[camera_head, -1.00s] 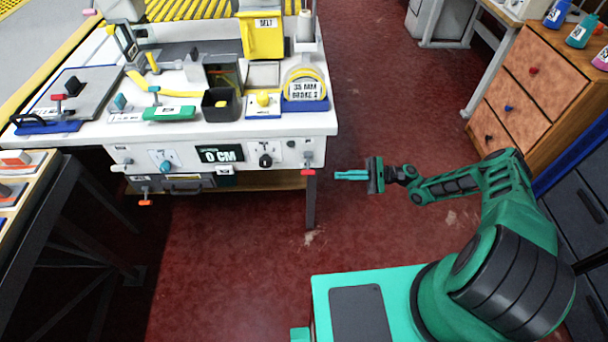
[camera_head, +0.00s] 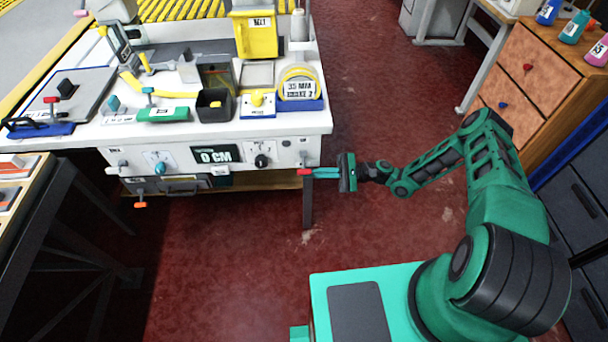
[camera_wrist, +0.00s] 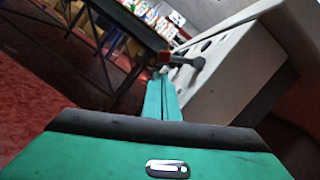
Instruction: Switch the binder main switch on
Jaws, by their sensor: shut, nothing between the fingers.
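The white binder machine (camera_head: 240,146) has a front panel with several controls. At the panel's right end is a lever with a red tip (camera_head: 305,171). In the wrist view a grey lever (camera_wrist: 190,61) with a red end stands out from the white panel. I cannot read a label that names it as the main switch. My gripper (camera_head: 314,173) is shut and empty, with its teal fingers pointing left at the red-tipped lever. In the wrist view the fingertips (camera_wrist: 160,76) are just below the lever, close to it. Whether they touch is unclear.
A black knob (camera_head: 262,161) and a display reading 0 CM (camera_head: 215,155) are further left on the panel. A table leg (camera_head: 308,205) stands below the lever. An orange drawer cabinet (camera_head: 530,75) is at the right. Red floor between them is clear.

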